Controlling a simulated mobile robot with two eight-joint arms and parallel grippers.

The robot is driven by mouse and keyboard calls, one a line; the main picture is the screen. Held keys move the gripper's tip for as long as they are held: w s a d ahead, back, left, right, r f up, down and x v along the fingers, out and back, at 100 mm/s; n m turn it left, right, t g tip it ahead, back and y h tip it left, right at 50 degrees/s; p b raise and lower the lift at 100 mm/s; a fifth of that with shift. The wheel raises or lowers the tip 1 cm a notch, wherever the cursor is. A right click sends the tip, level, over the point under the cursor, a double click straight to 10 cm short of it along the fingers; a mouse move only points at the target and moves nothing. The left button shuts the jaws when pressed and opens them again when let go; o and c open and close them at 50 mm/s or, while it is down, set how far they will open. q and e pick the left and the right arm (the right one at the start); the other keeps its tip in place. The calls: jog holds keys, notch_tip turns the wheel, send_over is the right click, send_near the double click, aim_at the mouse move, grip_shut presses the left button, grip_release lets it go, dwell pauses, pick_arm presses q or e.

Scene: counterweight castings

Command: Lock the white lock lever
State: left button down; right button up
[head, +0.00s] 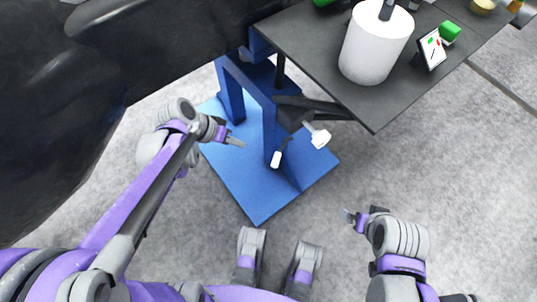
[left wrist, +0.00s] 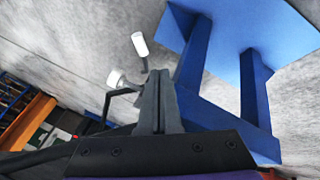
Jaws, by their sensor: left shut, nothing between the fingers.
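Two white-ended levers stick out below the dark tabletop beside the blue stand (head: 268,122). One is a slim white handle (head: 275,159) on a thin dark rod, pointing down. The other is a blockier white knob (head: 320,138) to its right. I cannot tell for sure which is the lock lever. In the left wrist view the slim handle (left wrist: 140,44) and the knob (left wrist: 116,79) show left of my fingers. My left gripper (head: 238,142) is shut and empty, left of both levers and apart from them. My right gripper (head: 347,214) is low at the right, its jaws unclear.
The dark tabletop (head: 300,35) carries a white cylinder (head: 370,55), a small display (head: 431,48) and a green item (head: 450,31). The stand's blue base plate (head: 235,180) lies on the grey floor. A large black body (head: 60,120) fills the left. Floor at right is clear.

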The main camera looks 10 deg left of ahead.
pick_arm(q)
jog(key=b, duration=0.4)
send_near(276, 160)
jog(key=w+a+f, duration=0.3)
jog(key=f, duration=0.2)
jog(key=d, duration=0.2)
jog(key=d+f, duration=0.1)
jog(key=shift+s+d+f+b, duration=0.15)
jog(key=shift+d+f+b, duration=0.05)
jog(key=shift+d+b, duration=0.2)
pick_arm(e)
jog(key=f, duration=0.5)
jog(key=shift+w+f, duration=0.3)
jog(key=shift+a, duration=0.1)
